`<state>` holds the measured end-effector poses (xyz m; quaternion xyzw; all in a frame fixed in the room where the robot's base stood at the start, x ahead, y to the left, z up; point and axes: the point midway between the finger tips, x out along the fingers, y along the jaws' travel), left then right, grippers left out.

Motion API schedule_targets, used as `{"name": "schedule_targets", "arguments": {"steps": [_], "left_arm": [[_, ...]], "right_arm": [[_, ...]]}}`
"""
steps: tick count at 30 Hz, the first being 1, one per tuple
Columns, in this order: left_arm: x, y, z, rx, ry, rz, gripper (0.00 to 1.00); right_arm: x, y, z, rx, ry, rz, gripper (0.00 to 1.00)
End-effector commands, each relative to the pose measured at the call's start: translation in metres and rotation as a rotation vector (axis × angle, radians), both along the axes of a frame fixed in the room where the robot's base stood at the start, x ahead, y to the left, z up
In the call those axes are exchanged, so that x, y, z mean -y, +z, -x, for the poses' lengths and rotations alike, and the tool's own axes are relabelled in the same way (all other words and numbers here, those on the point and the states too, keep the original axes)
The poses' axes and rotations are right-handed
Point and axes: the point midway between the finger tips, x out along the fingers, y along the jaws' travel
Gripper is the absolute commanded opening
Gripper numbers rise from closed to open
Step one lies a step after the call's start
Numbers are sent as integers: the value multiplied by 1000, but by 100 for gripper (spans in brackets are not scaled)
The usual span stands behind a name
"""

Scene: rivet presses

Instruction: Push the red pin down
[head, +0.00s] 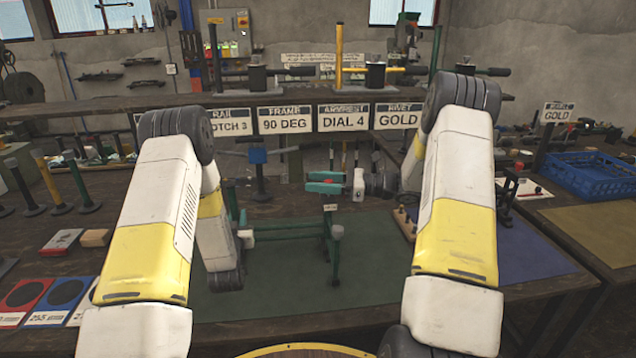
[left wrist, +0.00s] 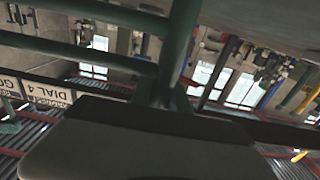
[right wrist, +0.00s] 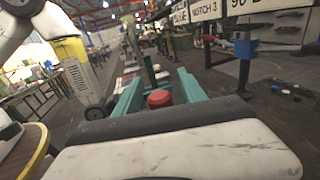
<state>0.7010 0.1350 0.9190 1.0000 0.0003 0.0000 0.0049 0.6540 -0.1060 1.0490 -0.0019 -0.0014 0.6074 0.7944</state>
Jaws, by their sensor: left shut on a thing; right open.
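The red pin (right wrist: 158,98) shows its round red head in the right wrist view, between the two teal fingers of my right gripper (right wrist: 160,85). In the head view the red pin (head: 328,181) is a small spot at the open right gripper (head: 322,182), which points left above the green frame (head: 290,239). I cannot tell whether the fingers touch the pin. My left arm comes in low from the left to the green frame. In the left wrist view the left gripper (left wrist: 166,94) is shut on a green tube (left wrist: 181,45); its fingertips are mostly hidden.
A green mat (head: 290,285) covers the middle bench, with a blue mat (head: 540,250) to its right. A blue-topped press (head: 258,165) stands behind. Signs such as FRAME 90 DEG (head: 285,119) hang from the shelf. A blue crate (head: 597,175) is at far right.

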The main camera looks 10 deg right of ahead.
Motion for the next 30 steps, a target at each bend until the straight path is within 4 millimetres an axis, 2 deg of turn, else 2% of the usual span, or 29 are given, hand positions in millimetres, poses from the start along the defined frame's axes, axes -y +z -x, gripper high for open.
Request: {"name": "schedule_targets", "arguments": {"steps": [2, 9, 10, 30], "left_arm": [[0, 1, 0, 3, -1, 3, 0], [0, 1, 0, 3, -1, 3, 0], [0, 1, 0, 3, -1, 3, 0], [0, 1, 0, 3, 0, 2, 0]], "right_arm": [[0, 0, 0, 0, 0, 0, 48], [0, 0, 0, 0, 0, 0, 3], [0, 0, 0, 0, 0, 0, 0], [1, 0, 0, 1, -1, 0, 0]]}}
